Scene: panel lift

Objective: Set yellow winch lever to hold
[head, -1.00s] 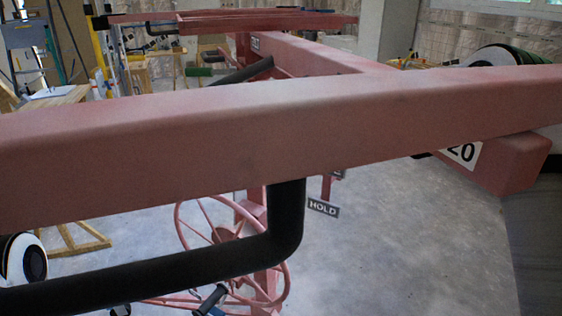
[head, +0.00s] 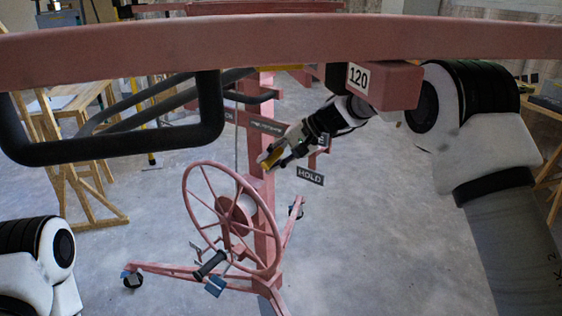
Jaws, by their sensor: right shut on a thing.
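The yellow winch lever (head: 271,158) shows as a short yellow piece beside the pink mast, above the winch wheel. My right gripper (head: 273,157) reaches in from the right and is shut on it, hiding part of it. The HOLD plate (head: 310,176) sits to the right of and slightly below the gripper, apart from it. Another label plate (head: 267,127) is above the gripper, its text too small to read. My left gripper is not in view; only part of my left arm shows at lower left.
A pink beam (head: 280,45) crosses the top, with a block marked 120 (head: 358,77) under it. A black bent handle (head: 120,145) hangs at left. The spoked winch wheel (head: 186,193) stands below the gripper. Wooden trestles (head: 70,185) stand at left.

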